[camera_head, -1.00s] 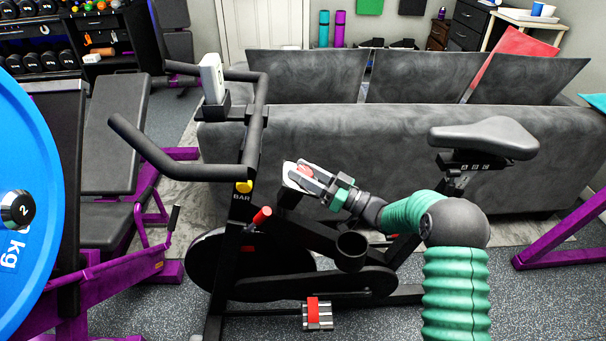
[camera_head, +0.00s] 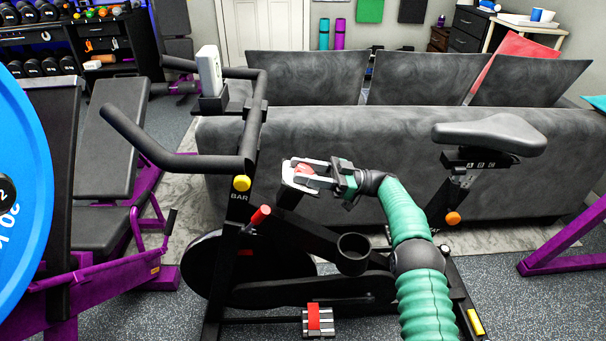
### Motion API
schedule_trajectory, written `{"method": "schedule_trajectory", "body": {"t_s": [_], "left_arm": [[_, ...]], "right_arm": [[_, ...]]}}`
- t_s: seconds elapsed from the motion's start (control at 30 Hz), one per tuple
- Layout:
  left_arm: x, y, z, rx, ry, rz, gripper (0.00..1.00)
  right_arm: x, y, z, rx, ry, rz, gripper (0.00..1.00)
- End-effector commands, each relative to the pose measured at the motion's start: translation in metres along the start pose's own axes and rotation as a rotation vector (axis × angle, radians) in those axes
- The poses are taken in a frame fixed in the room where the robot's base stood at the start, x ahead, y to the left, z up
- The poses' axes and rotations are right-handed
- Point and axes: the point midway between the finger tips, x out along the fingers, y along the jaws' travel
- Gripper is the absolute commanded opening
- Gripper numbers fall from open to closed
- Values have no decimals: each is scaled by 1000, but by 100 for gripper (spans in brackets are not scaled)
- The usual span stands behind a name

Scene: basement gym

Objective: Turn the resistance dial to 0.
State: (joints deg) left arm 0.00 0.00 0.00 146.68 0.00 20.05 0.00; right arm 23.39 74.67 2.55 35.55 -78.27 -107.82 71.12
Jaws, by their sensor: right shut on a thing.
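The exercise bike (camera_head: 285,225) stands in the middle of the view. The fingers hide part of the dial and panel, and the dial's numbers are too small to read. My green right arm comes in from the lower right over the bike's rear. My left gripper is not in view.
The handlebar (camera_head: 185,160) with a yellow knob (camera_head: 242,183) below it is left of my gripper. A red-tipped lever (camera_head: 261,215), a cup holder (camera_head: 354,252) and the saddle (camera_head: 490,134) are near. A grey sofa (camera_head: 330,135) stands behind. A blue weight plate (camera_head: 25,220) is at the left.

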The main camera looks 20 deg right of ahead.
Motion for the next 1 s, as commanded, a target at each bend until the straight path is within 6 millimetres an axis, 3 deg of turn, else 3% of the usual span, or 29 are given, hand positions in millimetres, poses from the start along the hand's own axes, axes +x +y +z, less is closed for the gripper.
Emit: {"method": "schedule_trajectory", "body": {"t_s": [0.7, 0.73, 0.87, 1.0], "left_arm": [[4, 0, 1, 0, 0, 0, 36], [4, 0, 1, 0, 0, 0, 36], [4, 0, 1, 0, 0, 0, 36], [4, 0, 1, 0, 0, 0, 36]], "right_arm": [[0, 1, -1, -4, 3, -29, 2], [0, 1, -1, -4, 3, -29, 45], [0, 1, -1, -5, 3, -30, 62], [0, 0, -1, -5, 2, -31, 64]]}}
